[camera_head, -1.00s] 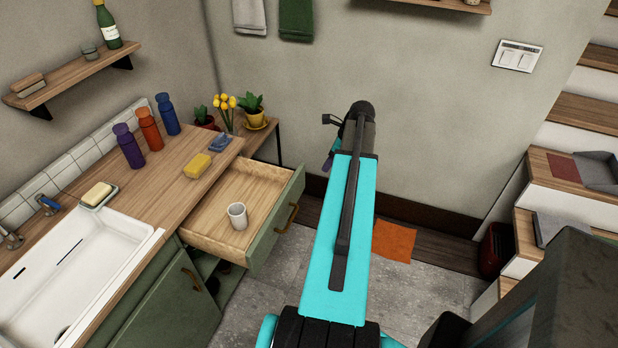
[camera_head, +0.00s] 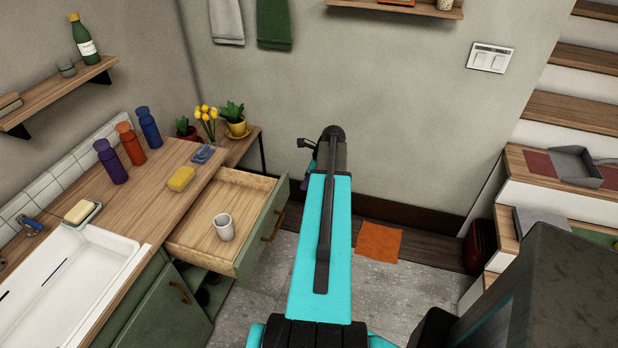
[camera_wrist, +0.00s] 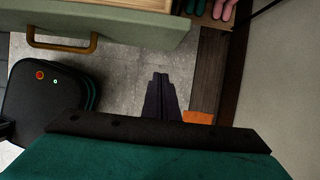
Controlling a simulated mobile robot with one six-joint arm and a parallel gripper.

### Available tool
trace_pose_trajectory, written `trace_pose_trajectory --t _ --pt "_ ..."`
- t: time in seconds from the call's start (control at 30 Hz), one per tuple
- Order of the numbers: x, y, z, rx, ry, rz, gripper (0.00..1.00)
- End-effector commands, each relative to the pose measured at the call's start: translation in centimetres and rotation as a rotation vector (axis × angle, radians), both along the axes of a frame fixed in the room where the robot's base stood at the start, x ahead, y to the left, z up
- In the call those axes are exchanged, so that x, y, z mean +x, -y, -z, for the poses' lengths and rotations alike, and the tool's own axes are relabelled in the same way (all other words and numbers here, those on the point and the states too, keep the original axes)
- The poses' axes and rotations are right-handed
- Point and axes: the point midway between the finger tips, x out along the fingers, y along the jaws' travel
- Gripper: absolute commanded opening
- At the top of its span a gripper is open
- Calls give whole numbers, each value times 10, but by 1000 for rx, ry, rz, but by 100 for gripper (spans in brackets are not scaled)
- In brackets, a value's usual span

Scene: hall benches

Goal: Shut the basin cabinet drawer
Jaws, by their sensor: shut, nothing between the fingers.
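The basin cabinet drawer (camera_head: 252,252) stands pulled well out from under the wooden counter, its green front and brass handle (camera_head: 272,226) facing the open floor. A white cup (camera_head: 223,228) stands upright inside it. In the wrist view the drawer front (camera_wrist: 140,22) crosses the top left, with the handle (camera_wrist: 62,44) hanging from it. My gripper (camera_wrist: 160,77) is shut and empty, over the floor, apart from the drawer front and to the right of the handle. In the head view my arm hides most of the gripper.
A white basin (camera_head: 75,285) is set in the counter. A yellow sponge (camera_head: 181,178) and several bottles stand on it. Potted plants (camera_head: 236,122) sit beyond the drawer. An orange mat (camera_head: 379,242) lies on the floor. Stairs (camera_head: 575,195) rise at right. Floor beside the drawer is clear.

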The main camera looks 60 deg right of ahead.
Motion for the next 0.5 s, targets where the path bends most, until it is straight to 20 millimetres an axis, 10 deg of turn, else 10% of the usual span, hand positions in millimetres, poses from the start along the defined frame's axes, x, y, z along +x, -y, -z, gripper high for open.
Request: trace_pose_trajectory --t 0.5 --pt "38 -9 26 1 0 0 0"
